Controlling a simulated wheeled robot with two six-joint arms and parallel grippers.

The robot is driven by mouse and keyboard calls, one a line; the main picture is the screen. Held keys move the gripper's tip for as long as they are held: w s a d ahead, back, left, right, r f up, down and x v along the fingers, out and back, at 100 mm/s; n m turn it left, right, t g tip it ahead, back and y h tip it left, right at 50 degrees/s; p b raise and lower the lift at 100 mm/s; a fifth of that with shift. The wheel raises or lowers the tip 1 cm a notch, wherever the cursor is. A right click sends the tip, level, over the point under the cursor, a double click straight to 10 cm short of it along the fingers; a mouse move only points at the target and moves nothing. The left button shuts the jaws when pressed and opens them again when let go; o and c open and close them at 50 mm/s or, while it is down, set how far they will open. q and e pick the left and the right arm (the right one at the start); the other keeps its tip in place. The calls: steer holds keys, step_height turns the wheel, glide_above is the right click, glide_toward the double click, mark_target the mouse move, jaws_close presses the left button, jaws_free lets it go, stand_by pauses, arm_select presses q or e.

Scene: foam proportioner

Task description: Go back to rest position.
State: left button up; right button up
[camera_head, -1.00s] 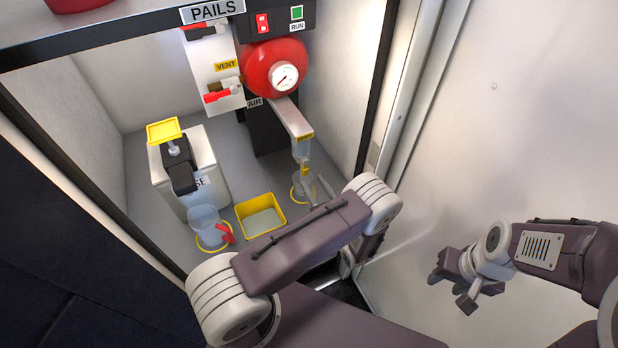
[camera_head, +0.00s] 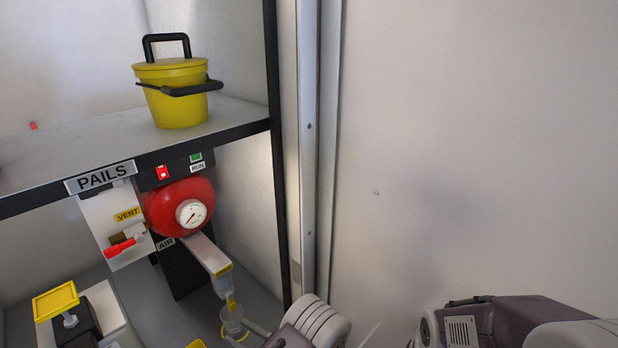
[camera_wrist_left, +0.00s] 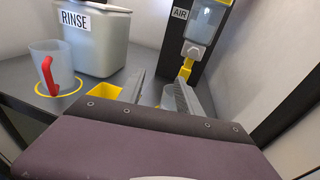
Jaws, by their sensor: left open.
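My left gripper (camera_wrist_left: 157,95) is open in the left wrist view, its two grey fingers apart with nothing seen held between them. It points toward the floor of the cabinet, near the yellow tray (camera_wrist_left: 104,92) and the dispenser nozzle (camera_wrist_left: 187,68). In the head view, part of my left arm (camera_head: 315,322) shows at the bottom edge, beside a clear cup (camera_head: 232,320) under the nozzle. My right arm (camera_head: 500,322) shows at the lower right; its gripper is out of view.
A yellow pail (camera_head: 178,95) stands on the shelf (camera_head: 60,155) above the red gauge unit (camera_head: 180,207). A clear jug with a red handle (camera_wrist_left: 47,75) stands beside the RINSE container (camera_wrist_left: 95,45). The cabinet's dark post (camera_head: 276,150) is near my left arm. The right wall is bare.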

arm_select(q)
steer(key=s+a+r+n+g+h+p, duration=0.2)
steer(key=s+r+n+g+h, duration=0.1)
steer(key=s+n+g, duration=0.35)
steer(key=s+a+r+n+g+h+p, duration=0.1)
steer(key=s+a+r+n+g+h, duration=0.2)
steer(key=s+r+n+g, duration=0.25)
steer(key=s+d+r+n+t+h+p, duration=0.1)
steer(key=d+r+n+t+h+p, duration=0.2)
steer(key=d+n+h, duration=0.4)
step_height(320, 180, up, 3)
steer(key=n+t+h, duration=0.1)
steer(key=n+h, duration=0.1)
steer(key=n, duration=0.3)
steer(key=shift+s+d+t, duration=0.15)
steer(key=shift+d+t, duration=0.15)
arm_select(e)
step_height(320, 180, up, 7)
steer(key=shift+r, duration=0.15)
arm_select(q)
steer(key=shift+f, duration=0.1)
arm_select(e)
steer(key=shift+a, duration=0.1)
